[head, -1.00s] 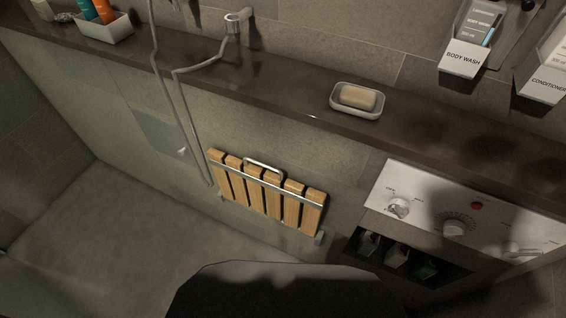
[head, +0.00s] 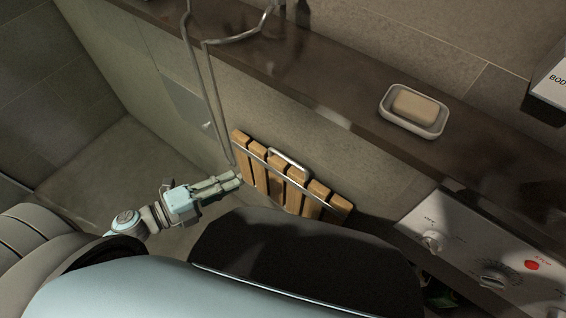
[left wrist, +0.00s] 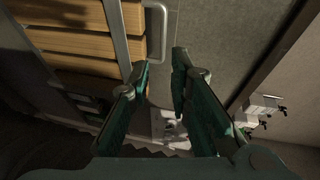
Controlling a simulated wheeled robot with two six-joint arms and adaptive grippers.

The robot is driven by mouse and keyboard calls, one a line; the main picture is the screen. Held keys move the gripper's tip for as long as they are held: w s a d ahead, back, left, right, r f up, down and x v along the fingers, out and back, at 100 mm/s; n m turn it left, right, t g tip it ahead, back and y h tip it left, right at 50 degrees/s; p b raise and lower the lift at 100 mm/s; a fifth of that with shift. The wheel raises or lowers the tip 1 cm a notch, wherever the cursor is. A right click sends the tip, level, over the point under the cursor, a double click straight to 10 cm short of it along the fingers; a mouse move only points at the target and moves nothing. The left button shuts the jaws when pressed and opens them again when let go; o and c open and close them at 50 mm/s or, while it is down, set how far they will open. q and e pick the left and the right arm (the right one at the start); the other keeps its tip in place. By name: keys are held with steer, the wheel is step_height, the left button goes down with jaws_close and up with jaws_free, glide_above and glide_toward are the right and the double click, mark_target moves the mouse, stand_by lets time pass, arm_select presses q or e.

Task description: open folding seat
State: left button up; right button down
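The folding seat (head: 290,183) is a row of wooden slats with a metal rail, folded up against the wall below the dark ledge. Its metal loop handle (head: 290,160) stands out at the upper edge. In the left wrist view, the slats (left wrist: 75,42) are at upper left and the handle (left wrist: 161,33) lies ahead of the fingertips. My left gripper (head: 238,180) is at the left side of the seat in the head view. Its fingers (left wrist: 161,66) are apart with nothing between them. My right gripper is not in view.
A soap dish (head: 413,110) with a soap bar sits on the ledge (head: 330,95). A shower hose (head: 212,95) hangs left of the seat. A control panel (head: 470,260) with knobs is at lower right. My own body covers the bottom.

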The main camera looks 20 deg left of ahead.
arm_select(q)
steer(key=d+m, duration=0.1)
steer(key=d, duration=0.1)
glide_toward(287, 161)
steer(key=w+d, duration=0.1)
steer(key=w, duration=0.1)
steer(key=x, duration=0.6)
steer(key=shift+s+d+f+p, duration=0.15)
steer(key=shift+s+d+p, duration=0.05)
steer(key=shift+d+p, duration=0.2)
steer(key=shift+w+d+f, duration=0.15)
steer(key=shift+w+d, duration=0.05)
steer(key=shift+w, duration=0.2)
jaws_close()
